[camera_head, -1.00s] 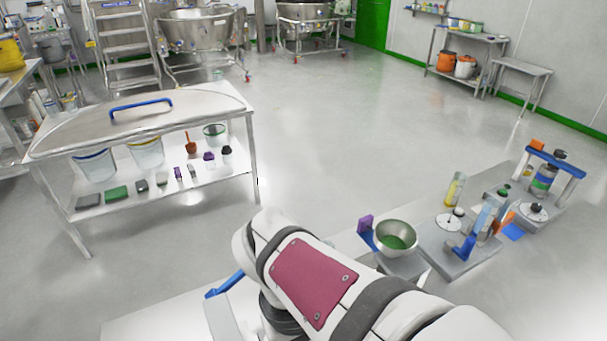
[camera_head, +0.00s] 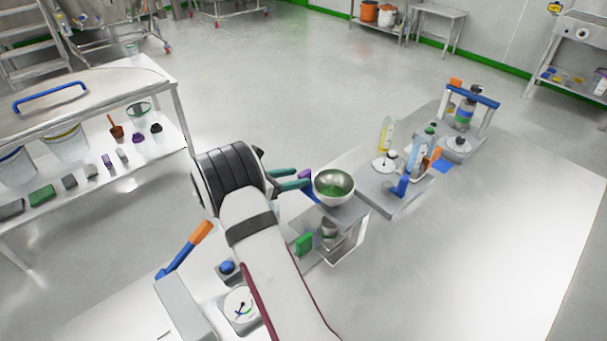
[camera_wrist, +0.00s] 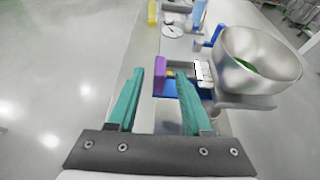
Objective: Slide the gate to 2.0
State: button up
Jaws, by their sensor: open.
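The gate appears to be the blue plate with a purple handle. The purple handle (camera_wrist: 159,75) stands upright in the wrist view, at the left end of the blue plate (camera_wrist: 178,88). A small white marked scale (camera_wrist: 203,71) lies to its right; its numbers are too small to read. In the head view the purple handle (camera_head: 305,174) shows just beyond my gripper (camera_head: 298,178). My gripper (camera_wrist: 160,76) is open, its teal fingers on either side of the handle in the picture. I cannot tell whether they touch it. The right finger hides part of the blue plate.
A steel bowl (camera_head: 334,186) with green contents sits close right of the gate. Beyond it are a grey platform with a dial, a yellow bottle (camera_head: 386,133) and a blue-framed device (camera_head: 470,97). A blue lever with an orange grip (camera_head: 200,232) stands near my arm. Open floor lies left of the gate.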

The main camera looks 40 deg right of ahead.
aim_at(299, 177)
jog(key=shift+x, duration=2)
grip_shut()
